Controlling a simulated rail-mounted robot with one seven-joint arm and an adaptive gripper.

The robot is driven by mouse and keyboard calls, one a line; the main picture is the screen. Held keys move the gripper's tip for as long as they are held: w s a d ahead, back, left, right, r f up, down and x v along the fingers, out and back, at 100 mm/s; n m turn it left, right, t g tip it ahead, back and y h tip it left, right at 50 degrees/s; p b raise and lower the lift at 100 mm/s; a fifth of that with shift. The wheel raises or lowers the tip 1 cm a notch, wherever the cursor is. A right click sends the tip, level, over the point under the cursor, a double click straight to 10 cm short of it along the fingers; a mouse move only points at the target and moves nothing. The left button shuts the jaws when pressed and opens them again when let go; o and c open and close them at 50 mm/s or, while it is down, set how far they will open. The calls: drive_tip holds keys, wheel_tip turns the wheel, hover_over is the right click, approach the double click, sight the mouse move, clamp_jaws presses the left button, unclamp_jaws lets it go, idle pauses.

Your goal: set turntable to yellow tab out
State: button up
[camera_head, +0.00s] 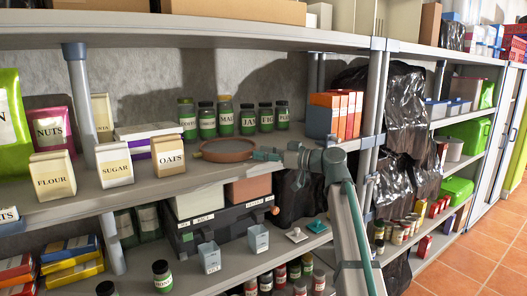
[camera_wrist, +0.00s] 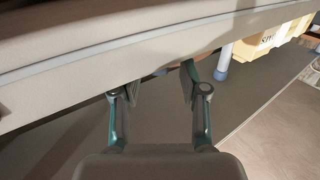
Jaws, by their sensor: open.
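The turntable is mostly hidden there.
The flour (camera_head: 53,176), sugar (camera_head: 114,164) and oats (camera_head: 168,156) boxes stand left of the turntable. Several green jars (camera_head: 226,116) line the back. Orange boxes (camera_head: 333,114) stand at the right, near a grey post (camera_head: 376,98). An upper shelf (camera_head: 200,31) runs overhead.

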drive_tip(key=shift+w+a, duration=0.1)
drive_tip(key=shift+c, duration=0.4)
clamp_jaws()
